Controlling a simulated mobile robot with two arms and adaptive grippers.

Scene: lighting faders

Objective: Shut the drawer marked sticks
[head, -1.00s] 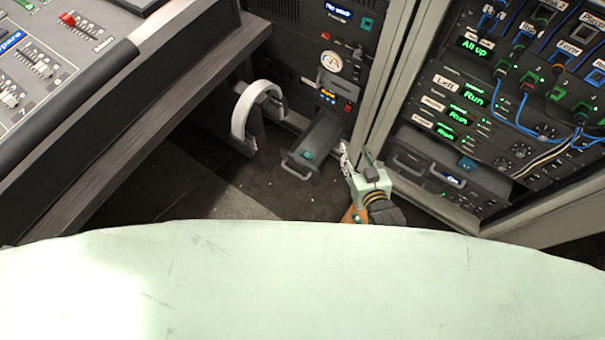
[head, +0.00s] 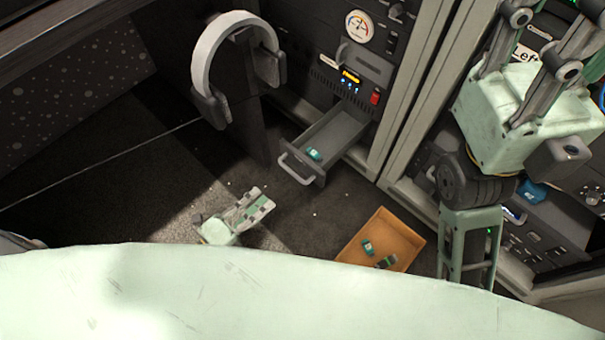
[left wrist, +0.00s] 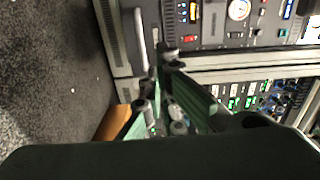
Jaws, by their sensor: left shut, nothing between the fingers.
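An open drawer (head: 338,137) sticks out from the low part of the middle rack in the head view. A teal item (head: 314,154) lies inside it, and its front has a pale bar handle (head: 297,169). I cannot read a "sticks" mark on it. My left gripper (head: 262,201) is shut and empty, apart from the drawer, in front of it and lower left. Its fingers also show in the left wrist view (left wrist: 166,58). My right gripper (head: 535,45) is close to the camera at the upper right; its fingertips are out of sight.
An orange tray (head: 355,247) with small items is on the floor right of the left gripper. Headphones (head: 212,48) hang left of the drawer. Another rack stands at the right, partly behind my right arm. Dark carpet (head: 130,195) is open at the left.

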